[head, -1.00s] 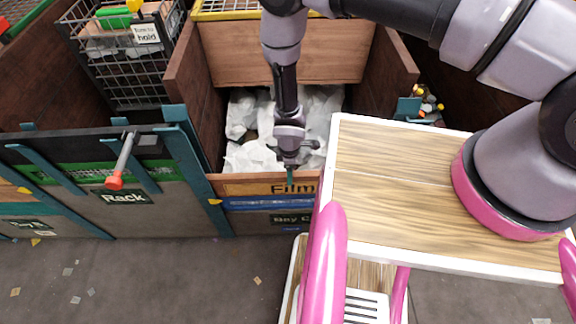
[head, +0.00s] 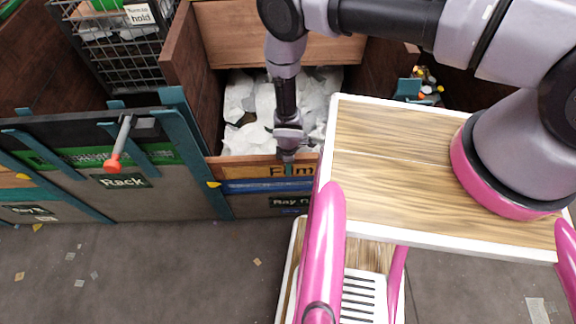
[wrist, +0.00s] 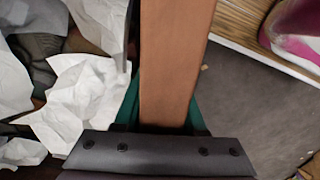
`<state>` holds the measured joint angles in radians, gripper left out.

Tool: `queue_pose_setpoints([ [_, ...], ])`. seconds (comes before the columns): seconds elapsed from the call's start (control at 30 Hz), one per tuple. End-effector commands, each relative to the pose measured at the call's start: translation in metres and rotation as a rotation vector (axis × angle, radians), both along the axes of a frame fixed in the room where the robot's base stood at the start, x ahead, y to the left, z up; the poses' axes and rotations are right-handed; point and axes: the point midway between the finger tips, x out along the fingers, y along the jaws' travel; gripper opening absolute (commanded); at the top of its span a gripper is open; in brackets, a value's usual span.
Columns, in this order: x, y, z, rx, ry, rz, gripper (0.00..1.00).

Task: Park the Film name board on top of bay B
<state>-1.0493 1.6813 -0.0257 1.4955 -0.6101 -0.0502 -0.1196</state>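The Film name board (head: 265,170) is an orange-brown wooden strip lettered "Film" along the top of a bay front in the head view. It sits above a blue strip and a dark bay label whose last letter is unclear. My gripper (head: 288,162) is lowered over the board's top edge, with one teal finger in front of the lettering. In the wrist view, my gripper (wrist: 165,115) has a teal finger on each side of a brown wooden piece (wrist: 172,65). No clear gap shows, but I cannot tell whether they are clamped. I cannot make out a bay B label.
White crumpled paper (head: 240,100) fills the bay behind the board. A Rack panel (head: 125,181) with a red-tipped handle (head: 120,145) stands left. A wire basket (head: 115,50) is behind it. My wood-topped base is close on the right. Grey floor (head: 150,270) is open in front.

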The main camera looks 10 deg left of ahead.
Motion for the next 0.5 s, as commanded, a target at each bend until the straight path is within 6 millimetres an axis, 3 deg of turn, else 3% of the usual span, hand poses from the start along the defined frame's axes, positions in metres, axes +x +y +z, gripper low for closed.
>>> queue_pose_setpoints([
  [0.03,0.0,0.0,0.0001,0.0,0.0,0.0,0.16],
  [0.07,0.0,0.0,0.0001,0.0,0.0,0.0,0.05],
  [0.1,0.0,0.0,0.0001,0.0,0.0,0.0,0.0],
  [0.5,0.0001,0.0,0.0003,0.0,0.0,0.0,0.0],
])
